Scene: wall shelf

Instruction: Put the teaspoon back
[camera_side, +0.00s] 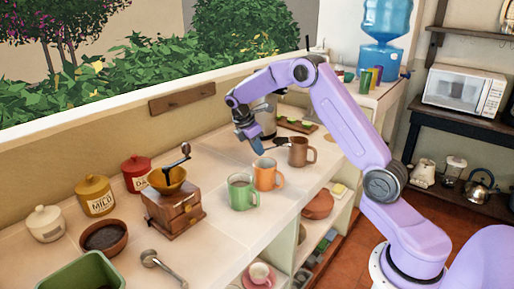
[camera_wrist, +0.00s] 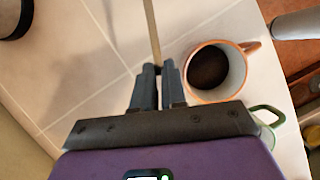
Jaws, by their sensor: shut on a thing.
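My gripper (camera_side: 257,147) is low over the counter, behind the orange mug (camera_side: 266,174). In the wrist view my gripper (camera_wrist: 160,72) has its fingers close together around a thin, pale handle (camera_wrist: 152,30), which I take to be the teaspoon's. The handle runs up out of that picture, so its far end is hidden there. In the side view a dark spoon shape (camera_side: 281,141) sticks out to the right of the fingers. In the wrist view the orange mug (camera_wrist: 238,72) stands right of the fingers, with dark liquid inside.
A green mug (camera_side: 242,192) and a brown mug (camera_side: 298,152) stand beside the orange one. A wooden grinder (camera_side: 174,210), lidded canisters (camera_side: 95,197) and a metal scoop (camera_side: 160,266) are to the left. A wooden rack (camera_side: 182,97) is on the back wall.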

